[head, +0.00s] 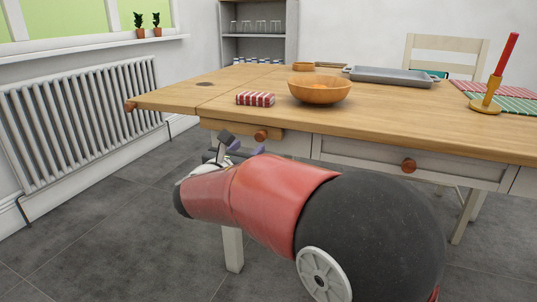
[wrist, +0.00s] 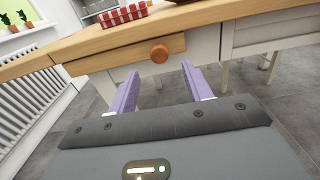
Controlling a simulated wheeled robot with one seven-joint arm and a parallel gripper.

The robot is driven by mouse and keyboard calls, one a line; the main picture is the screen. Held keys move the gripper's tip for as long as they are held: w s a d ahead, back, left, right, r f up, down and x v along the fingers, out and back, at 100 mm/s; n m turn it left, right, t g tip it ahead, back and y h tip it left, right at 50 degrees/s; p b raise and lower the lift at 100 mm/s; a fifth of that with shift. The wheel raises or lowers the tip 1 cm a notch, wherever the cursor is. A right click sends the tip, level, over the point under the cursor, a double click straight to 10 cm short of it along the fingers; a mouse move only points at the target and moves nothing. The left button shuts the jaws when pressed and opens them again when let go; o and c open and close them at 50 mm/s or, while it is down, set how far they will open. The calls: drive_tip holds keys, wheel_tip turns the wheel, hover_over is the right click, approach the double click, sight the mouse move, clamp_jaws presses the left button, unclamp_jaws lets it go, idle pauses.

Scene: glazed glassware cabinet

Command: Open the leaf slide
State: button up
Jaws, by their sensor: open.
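The leaf slide (head: 225,127) is a flat wooden bar under the left part of the tabletop, with a round reddish-brown knob (head: 261,135) on its front. In the wrist view the slide (wrist: 115,62) lies just under the table edge, and its knob (wrist: 159,53) is ahead of my gripper (wrist: 159,72), between the lines of the two fingers. The purple fingers are apart with nothing between them. In the head view my gripper (head: 236,152) is just below and left of the knob, partly hidden by my arm. Whether a finger touches the slide is unclear.
The table (head: 420,122) carries a wooden bowl (head: 319,90), a red striped box (head: 255,99), a grey tray (head: 388,76) and a candlestick (head: 486,100). A drawer knob (head: 408,166) is to the right. A radiator (head: 80,112) stands left; the floor between is clear.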

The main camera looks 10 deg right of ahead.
sight(259, 136)
drive_tip(key=x, duration=0.8)
drive_tip(key=shift+a, duration=0.1)
drive_tip(key=shift+c, duration=0.3)
clamp_jaws()
